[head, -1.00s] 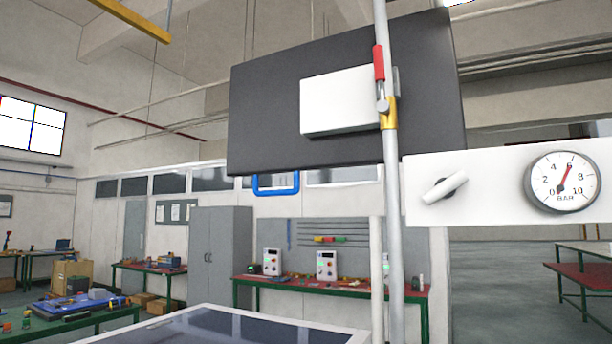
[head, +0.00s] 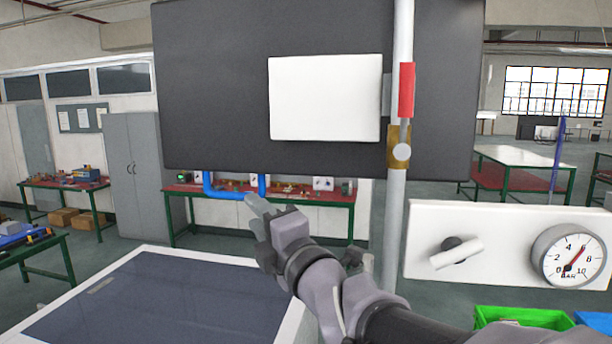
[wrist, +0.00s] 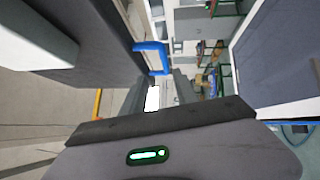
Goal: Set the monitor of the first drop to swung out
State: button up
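The monitor (head: 225,100) shows its dark back, with a white box (head: 325,98) on it, at the upper middle of the head view. It is mounted on a pale upright pole (head: 401,45) by a red and brass joint (head: 399,148). A blue handle (head: 210,188) hangs under its lower edge, left of the pole. The handle also shows in the wrist view (wrist: 165,58), just beyond my fingertips. My gripper (head: 256,203) is below the monitor, close to the handle. Its fingers (wrist: 160,82) are apart in the wrist view. I cannot tell whether they touch the handle.
A white panel (head: 500,222) with a lever (head: 456,253) and a pressure gauge (head: 568,256) stands right of the pole. A dark panel with a white rim (head: 140,300) lies at the lower left. Green (head: 520,317) and blue bins are at the lower right.

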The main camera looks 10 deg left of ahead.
aim_at(232, 193)
jog(key=p+x, duration=0.1)
jog(key=x, duration=0.3)
jog(key=f+p+x, duration=0.1)
jog(key=x, duration=0.3)
jog(key=p+x, duration=0.1)
jog(key=x, duration=0.3)
jog(key=shift+w+f, duration=0.1)
jog(key=shift+f, duration=0.1)
jog(key=shift+a+r+p, duration=0.15)
jog(key=shift+r+p, duration=0.25)
jog(key=shift+r, duration=0.25)
jog(key=shift+w+a+f, duration=0.2)
jog(key=shift+w+a, duration=0.4)
jog(key=shift+w, duration=0.2)
jog(key=shift+s, duration=0.1)
jog(key=c, duration=0.4)
grip_shut()
jog(key=shift+r, duration=0.2)
